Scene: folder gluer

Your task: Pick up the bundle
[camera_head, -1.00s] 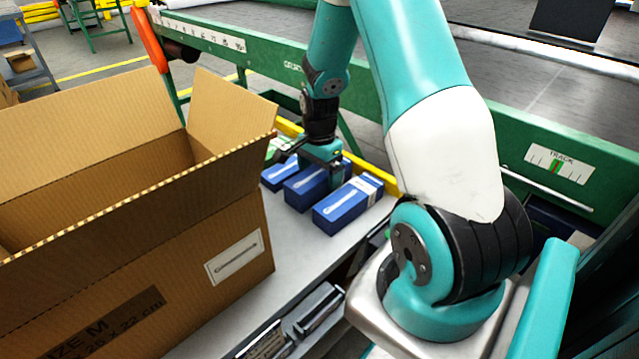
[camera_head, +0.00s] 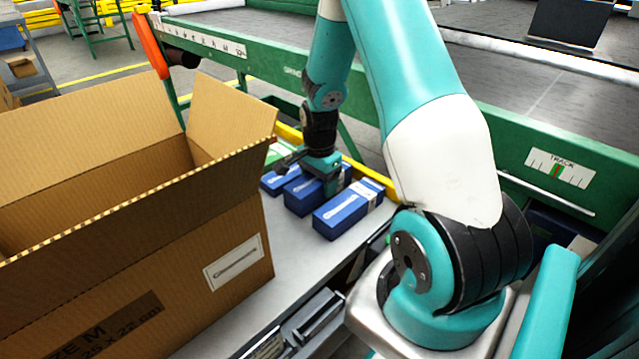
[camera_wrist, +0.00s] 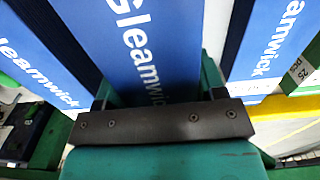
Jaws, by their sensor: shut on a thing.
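Three blue Gleamwick boxes stand in a row on the grey table top beside the carton. The middle blue bundle (camera_head: 300,198) is under my gripper (camera_head: 322,168). In the wrist view the middle bundle (camera_wrist: 150,40) lies between the two teal fingers of my gripper (camera_wrist: 160,85), which is shut on it. I cannot see a clear gap under the bundle. The right blue box (camera_head: 342,215) also shows in the wrist view (camera_wrist: 268,42). The left blue box (camera_head: 274,182) is partly hidden behind the middle one.
A large open cardboard carton (camera_head: 120,230) stands close on the left, its flaps up. A green rail (camera_head: 270,72) and a yellow strip (camera_head: 365,178) run behind the boxes. Bare grey table (camera_head: 255,300) lies in front of them.

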